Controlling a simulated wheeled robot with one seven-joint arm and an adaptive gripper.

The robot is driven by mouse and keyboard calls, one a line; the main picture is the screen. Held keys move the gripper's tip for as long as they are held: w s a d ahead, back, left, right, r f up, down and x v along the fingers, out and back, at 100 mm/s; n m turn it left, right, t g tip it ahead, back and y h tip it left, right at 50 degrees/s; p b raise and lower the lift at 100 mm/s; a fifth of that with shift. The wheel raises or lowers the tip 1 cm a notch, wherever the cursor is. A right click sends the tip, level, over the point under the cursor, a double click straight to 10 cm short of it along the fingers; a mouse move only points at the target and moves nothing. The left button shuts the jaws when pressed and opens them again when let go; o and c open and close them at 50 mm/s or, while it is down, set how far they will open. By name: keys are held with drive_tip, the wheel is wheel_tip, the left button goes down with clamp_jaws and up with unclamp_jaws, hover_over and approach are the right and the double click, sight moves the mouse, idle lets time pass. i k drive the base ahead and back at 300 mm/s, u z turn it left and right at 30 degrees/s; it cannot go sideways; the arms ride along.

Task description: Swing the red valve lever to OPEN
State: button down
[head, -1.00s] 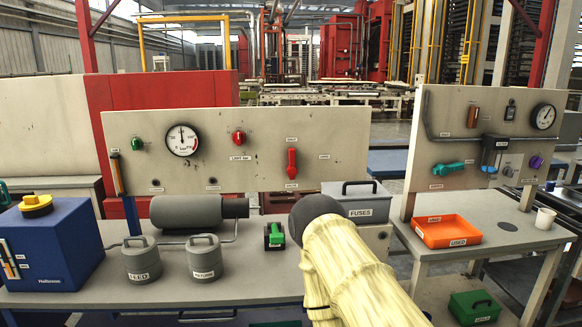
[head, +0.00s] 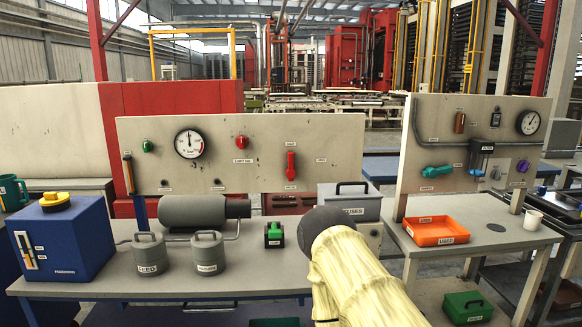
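The red valve lever (head: 291,165) is on the right half of the near beige panel (head: 341,135). It stands about upright, its long handle running up and down. Small labels sit above, right of and below it; their words are too small to read surely. My arm, in a pale yellow sleeve with a dark rounded joint, rises from the bottom of the head view, right of centre. Its dark end is below and right of the lever, and no contact with the lever shows. My gripper is not visible.
A round gauge (head: 189,143), a red knob (head: 241,142) and a green knob (head: 148,146) share the panel. The grey bench (head: 230,284) below holds two canisters, a grey cylinder (head: 195,210), a green-topped device (head: 274,235) and a blue box (head: 65,245). A grey FUSES box (head: 351,205) stands behind my arm.

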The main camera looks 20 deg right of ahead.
sight(290, 172)
drive_tip(key=k, duration=1)
drive_tip(key=z, duration=0.55)
drive_tip(key=i, duration=1.65)
drive_tip(key=u, duration=0.65)
